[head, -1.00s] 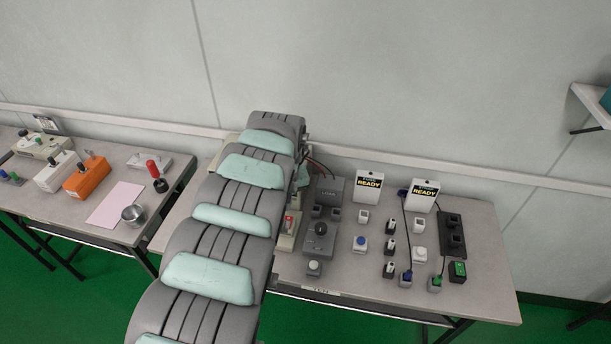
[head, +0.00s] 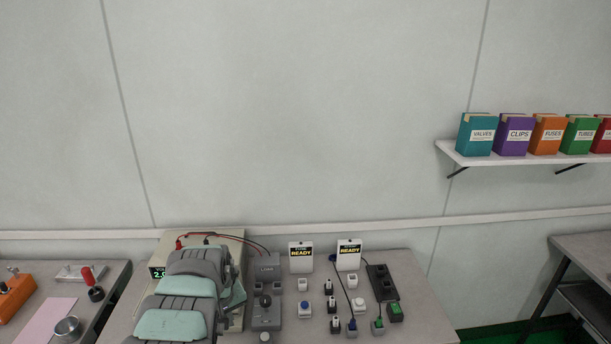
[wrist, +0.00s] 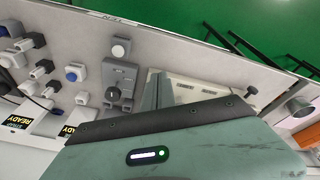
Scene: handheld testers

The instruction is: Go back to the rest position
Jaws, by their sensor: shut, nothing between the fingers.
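My arm rises from the bottom of the head view over the left part of the middle table. My gripper is mostly hidden behind the arm there; a grey-green part of it shows at the arm's far end. In the wrist view my grey-green gripper housing fills the lower part, and the fingers (wrist: 155,88) show only partly past its dark edge. They are shut and empty, above the table beside a grey tester. A beige meter (head: 238,245) with a lit display and red and black leads stands behind the arm, partly covered by it.
A left table holds an orange box (head: 14,295) and a metal cup (head: 67,329). A wall shelf (head: 520,158) carries labelled boxes.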

